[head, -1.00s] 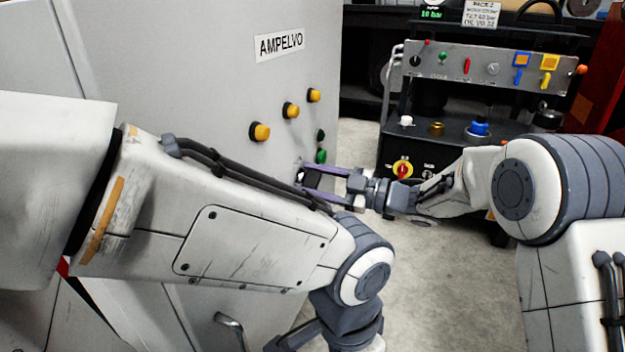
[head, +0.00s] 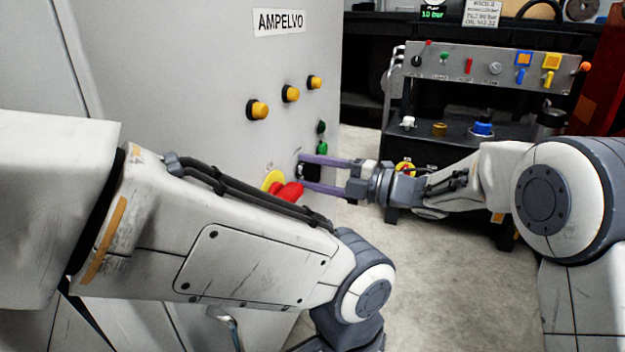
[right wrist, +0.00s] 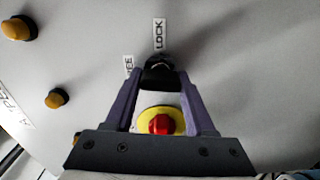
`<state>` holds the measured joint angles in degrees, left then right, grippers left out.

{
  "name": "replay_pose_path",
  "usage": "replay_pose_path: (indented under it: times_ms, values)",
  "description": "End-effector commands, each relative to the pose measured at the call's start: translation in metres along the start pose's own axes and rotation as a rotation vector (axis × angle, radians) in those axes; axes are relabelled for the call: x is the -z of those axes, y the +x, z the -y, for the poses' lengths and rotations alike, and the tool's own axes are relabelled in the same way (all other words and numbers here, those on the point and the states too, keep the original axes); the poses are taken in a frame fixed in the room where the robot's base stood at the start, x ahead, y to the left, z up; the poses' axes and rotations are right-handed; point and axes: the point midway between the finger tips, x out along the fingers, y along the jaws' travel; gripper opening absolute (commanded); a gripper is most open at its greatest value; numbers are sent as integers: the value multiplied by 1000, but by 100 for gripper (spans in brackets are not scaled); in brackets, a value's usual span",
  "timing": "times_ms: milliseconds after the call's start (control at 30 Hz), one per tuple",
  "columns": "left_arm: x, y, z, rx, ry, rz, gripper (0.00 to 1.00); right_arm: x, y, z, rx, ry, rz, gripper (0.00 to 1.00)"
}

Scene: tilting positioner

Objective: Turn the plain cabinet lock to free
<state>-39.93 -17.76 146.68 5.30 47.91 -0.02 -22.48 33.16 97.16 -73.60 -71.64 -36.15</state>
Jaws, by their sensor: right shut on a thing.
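The cabinet lock (right wrist: 157,76) is a small black knob on the grey cabinet's front. My right gripper (head: 309,172) is shut on it, a purple finger on each side; the lock also shows dark between the fingers in the head view (head: 311,171). In the right wrist view, a LOCK label (right wrist: 159,33) stands just beyond the knob. A partly hidden label ending in "EE" (right wrist: 128,66) is to its left. Which label the knob points to I cannot tell. My left arm crosses the head view; its gripper is out of view.
A red handle (head: 289,191) on a yellow plate sits just left of and below the lock, close to my left forearm. Several amber buttons (head: 290,94) and green ones (head: 321,148) are above. A cart with a control panel (head: 480,66) stands behind my right arm.

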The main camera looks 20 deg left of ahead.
Motion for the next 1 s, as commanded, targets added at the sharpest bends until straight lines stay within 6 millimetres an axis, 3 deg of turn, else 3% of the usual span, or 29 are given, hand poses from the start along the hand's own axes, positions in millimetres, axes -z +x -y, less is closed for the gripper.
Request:
replay_pose_path:
  times_ms: [233,833,867,900,933,1000]
  values:
    - [-1,11,1,0,0,0,50,0,0,3,3,-99,1,0]
    - [-1,13,1,0,0,0,50,0,0,2,4,-136,1,0]
    - [-1,13,1,0,0,0,50,0,0,2,4,-136,1,63]
    - [-1,13,1,0,0,0,50,0,0,2,3,-136,1,78]
    - [-1,13,1,0,0,0,50,0,0,2,3,-135,1,85]
    - [-1,13,1,0,0,0,50,0,0,2,2,-135,1,85]
